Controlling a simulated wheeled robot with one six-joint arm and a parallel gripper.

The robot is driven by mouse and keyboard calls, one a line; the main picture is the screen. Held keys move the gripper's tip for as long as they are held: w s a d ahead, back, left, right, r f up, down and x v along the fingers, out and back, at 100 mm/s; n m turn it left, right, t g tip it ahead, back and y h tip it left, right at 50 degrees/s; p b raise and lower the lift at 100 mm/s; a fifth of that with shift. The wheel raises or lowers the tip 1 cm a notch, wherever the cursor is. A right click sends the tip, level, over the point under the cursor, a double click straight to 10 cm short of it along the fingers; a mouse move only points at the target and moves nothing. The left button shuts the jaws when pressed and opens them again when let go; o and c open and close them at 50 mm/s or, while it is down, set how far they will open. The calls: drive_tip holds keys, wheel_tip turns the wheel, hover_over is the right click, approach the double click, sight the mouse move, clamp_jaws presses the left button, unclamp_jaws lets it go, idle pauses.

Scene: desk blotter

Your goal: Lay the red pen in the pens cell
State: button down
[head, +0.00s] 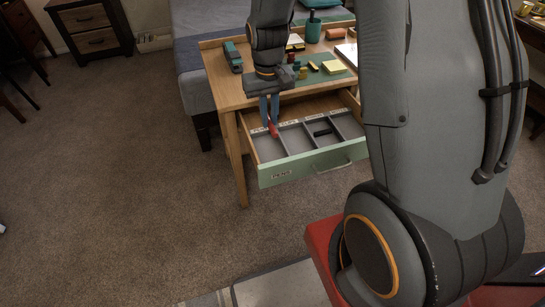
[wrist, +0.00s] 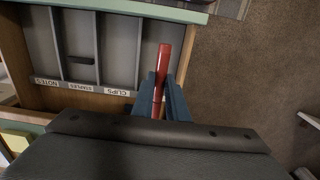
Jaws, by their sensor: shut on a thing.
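The red pen (wrist: 161,70) is held between the blue fingers of my gripper (wrist: 162,98), and its length runs along the drawer cells. In the head view, my gripper (head: 269,112) points down over the leftmost cell of the open drawer (head: 310,163), with the pen (head: 272,130) at its fingertips. In the wrist view this is the rightmost cell (wrist: 153,38), beside the one labelled CLIPS. Its own label is hidden by my gripper. I cannot tell whether the pen touches the cell floor. The green drawer front has a label that seems to read PENS.
A dark object (wrist: 82,61) lies in the STAPLES cell; the NOTES and CLIPS cells look empty. The desk top (head: 225,85) holds a teal stapler-like object (head: 233,57), a yellow note pad (head: 334,67) and other small items. Carpet in front of the drawer is clear.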

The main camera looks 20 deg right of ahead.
sight(270, 155)
wheel_tip(270, 155, down, 14)
drive_tip(key=shift+r+b, duration=0.1)
drive_tip(key=shift+b, duration=0.35)
drive_tip(key=c, duration=1.7)
unclamp_jaws()
drive_tip(key=shift+f, duration=0.2)
drive_tip(key=shift+c, duration=0.2)
drive_tip(key=shift+r, duration=0.1)
